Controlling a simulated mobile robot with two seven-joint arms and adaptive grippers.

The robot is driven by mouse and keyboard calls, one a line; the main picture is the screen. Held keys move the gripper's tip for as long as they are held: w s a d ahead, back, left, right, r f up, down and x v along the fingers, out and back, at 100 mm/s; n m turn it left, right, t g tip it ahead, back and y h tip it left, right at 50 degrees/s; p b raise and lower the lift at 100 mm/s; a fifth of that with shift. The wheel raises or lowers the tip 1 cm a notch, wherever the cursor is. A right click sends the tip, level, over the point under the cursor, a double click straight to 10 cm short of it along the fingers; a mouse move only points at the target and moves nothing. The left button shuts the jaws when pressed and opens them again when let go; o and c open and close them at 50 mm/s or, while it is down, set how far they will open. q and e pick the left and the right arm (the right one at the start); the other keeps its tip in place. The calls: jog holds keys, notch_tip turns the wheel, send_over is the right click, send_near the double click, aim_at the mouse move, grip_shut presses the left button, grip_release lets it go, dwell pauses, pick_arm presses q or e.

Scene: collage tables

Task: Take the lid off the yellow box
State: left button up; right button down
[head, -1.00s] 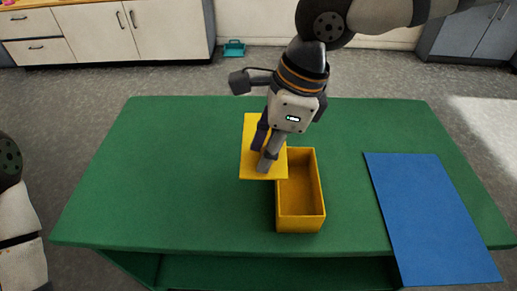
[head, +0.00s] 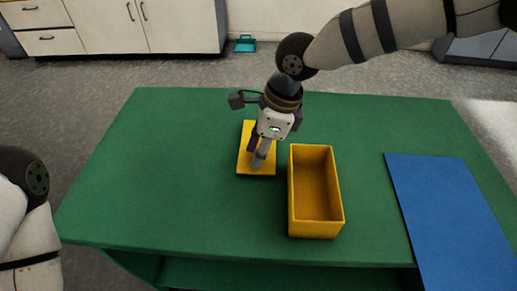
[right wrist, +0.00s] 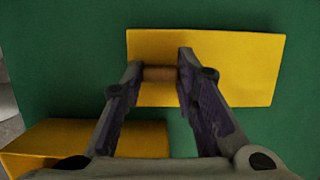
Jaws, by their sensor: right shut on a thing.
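The yellow box (head: 316,228) stands open on the green table, and its inside looks empty. The flat yellow lid (head: 245,160) is to the left of the box, apart from it. It lies on the table or just above it; I cannot tell which. My right gripper (head: 258,163) is over the lid, shut on its brown knob (right wrist: 160,73). In the right wrist view the lid (right wrist: 235,70) lies across the fingertips, and the box (right wrist: 90,137) shows at the lower left. My left gripper is out of view.
The green table (head: 150,190) is clear to the left of the lid. A blue sheet (head: 440,215) lies at the table's right side. White cabinets (head: 150,25) and a small teal object (head: 245,44) are beyond the table.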

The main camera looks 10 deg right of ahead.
jog(key=c, duration=1.2)
grip_release()
jog(key=shift+f, duration=0.1)
jog(key=shift+c, duration=0.2)
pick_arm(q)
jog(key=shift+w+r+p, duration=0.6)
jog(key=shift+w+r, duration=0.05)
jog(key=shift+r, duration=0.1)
pick_arm(e)
jog(key=v, duration=1.2)
